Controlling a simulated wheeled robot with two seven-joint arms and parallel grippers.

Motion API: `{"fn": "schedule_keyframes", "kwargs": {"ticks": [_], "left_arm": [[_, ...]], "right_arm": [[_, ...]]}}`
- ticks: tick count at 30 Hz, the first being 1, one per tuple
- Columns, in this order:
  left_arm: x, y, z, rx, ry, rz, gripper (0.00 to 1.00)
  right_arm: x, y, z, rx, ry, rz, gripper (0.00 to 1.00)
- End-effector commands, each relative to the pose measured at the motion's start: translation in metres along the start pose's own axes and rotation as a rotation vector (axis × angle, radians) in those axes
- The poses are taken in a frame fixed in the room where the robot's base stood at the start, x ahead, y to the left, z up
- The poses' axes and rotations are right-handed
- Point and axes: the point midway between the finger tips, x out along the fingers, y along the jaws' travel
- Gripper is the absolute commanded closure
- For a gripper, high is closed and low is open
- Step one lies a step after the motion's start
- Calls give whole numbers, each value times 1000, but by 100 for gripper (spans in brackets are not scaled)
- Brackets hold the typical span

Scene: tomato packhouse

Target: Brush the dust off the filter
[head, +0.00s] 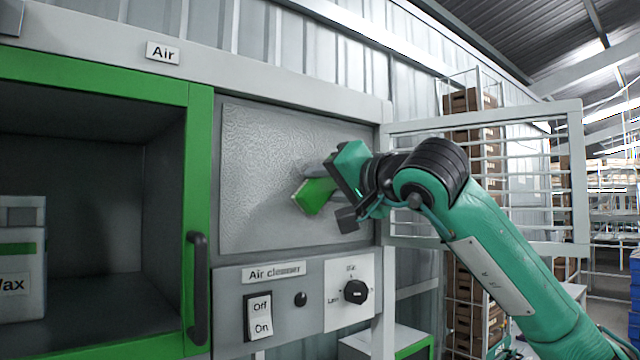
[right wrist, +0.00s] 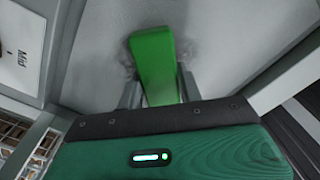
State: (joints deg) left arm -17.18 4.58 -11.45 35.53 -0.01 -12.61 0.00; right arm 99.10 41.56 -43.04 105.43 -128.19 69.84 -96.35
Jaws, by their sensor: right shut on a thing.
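The filter (head: 265,180) is a grey textured panel in the wall unit, left of centre in the head view. It also fills the upper part of the right wrist view (right wrist: 220,35). Darker dusty patches show around the brush. The brush has a green handle (head: 314,196). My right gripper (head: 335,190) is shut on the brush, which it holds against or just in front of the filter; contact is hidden. In the right wrist view the green brush (right wrist: 155,65) sticks out between the two fingers. The bristles are hidden. My left gripper is not in view.
A barred grille door (head: 585,180) stands open right of the filter, behind my right arm. Below are an Off/On switch (head: 258,315) and a dial (head: 355,291). A green-framed cabinet (head: 200,150) at left holds a wax container (head: 20,265).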

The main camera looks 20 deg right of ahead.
Motion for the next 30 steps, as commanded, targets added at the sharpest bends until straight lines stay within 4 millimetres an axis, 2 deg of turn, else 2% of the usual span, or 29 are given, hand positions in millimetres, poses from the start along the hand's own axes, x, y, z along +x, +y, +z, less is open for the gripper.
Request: {"fn": "schedule_keyframes", "kwargs": {"ticks": [6, 14, 27, 30], "left_arm": [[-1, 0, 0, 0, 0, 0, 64], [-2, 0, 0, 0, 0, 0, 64], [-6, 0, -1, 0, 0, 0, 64], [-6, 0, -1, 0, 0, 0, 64]], "right_arm": [[1, 16, -15, 3, 1, 4, 82], [1, 22, -22, 1, 0, 3, 82], [0, 47, -46, 2, 1, 3, 82], [0, 47, -48, 2, 0, 2, 82]]}}
